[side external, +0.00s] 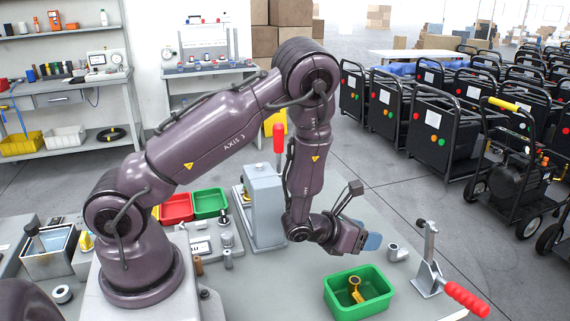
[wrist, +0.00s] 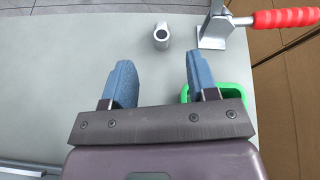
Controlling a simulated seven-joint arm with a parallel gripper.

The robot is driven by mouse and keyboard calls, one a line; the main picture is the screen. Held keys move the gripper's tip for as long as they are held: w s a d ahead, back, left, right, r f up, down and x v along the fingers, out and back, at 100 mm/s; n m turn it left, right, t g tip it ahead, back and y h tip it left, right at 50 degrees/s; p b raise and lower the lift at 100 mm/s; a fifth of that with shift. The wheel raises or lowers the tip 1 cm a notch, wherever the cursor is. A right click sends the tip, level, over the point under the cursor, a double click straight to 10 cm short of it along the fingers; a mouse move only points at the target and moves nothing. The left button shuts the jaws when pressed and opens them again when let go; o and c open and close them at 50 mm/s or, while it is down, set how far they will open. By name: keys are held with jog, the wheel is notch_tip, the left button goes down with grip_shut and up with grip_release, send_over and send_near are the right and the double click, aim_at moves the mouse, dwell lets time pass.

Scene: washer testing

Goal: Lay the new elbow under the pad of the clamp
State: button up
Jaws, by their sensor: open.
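A grey metal elbow (side external: 397,252) lies on the bench just left of the clamp. It also shows in the wrist view (wrist: 161,38), its round opening facing the camera. The toggle clamp (side external: 428,268) has a grey base and upright and a red handle (side external: 465,299); in the wrist view its base (wrist: 212,34) is at the top right. I cannot make out its pad clearly; nothing visible lies under it. My gripper (side external: 373,242) is open and empty, with blue fingers apart in the wrist view (wrist: 158,80). The elbow lies beyond the fingertips, between their lines, touching neither.
A green tray (side external: 330,300) stands in front of the elbow, holding a yellow-brass part with a dark ring (side external: 355,288). A grey press-like fixture with a red knob (side external: 264,205) stands left of my gripper. Red (side external: 176,208) and green bins are behind. The bench around the elbow is clear.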

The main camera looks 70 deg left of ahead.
jog(key=s+d+r+n+g, duration=0.1)
jog(key=s+r+n+g, duration=0.15)
jog(key=r+n, duration=0.7)
jog(key=s+d+r+n+g, duration=0.1)
jog(key=s+r+n, duration=0.2)
jog(key=r+n, duration=0.6)
jog(key=s+d+r+n+g, duration=0.1)
jog(key=s+r+n+g, duration=0.1)
jog(key=s+n, duration=0.5)
jog(key=s+d+r+n+g, duration=0.1)
jog(key=s+r+n+g, duration=0.1)
jog(key=s+r+n, duration=0.3)
jog(key=s+n, duration=0.3)
jog(key=s, duration=0.2)
jog(key=shift+s+r, duration=0.25)
jog(key=shift+r, duration=0.05)
jog(key=shift+o, duration=0.4)
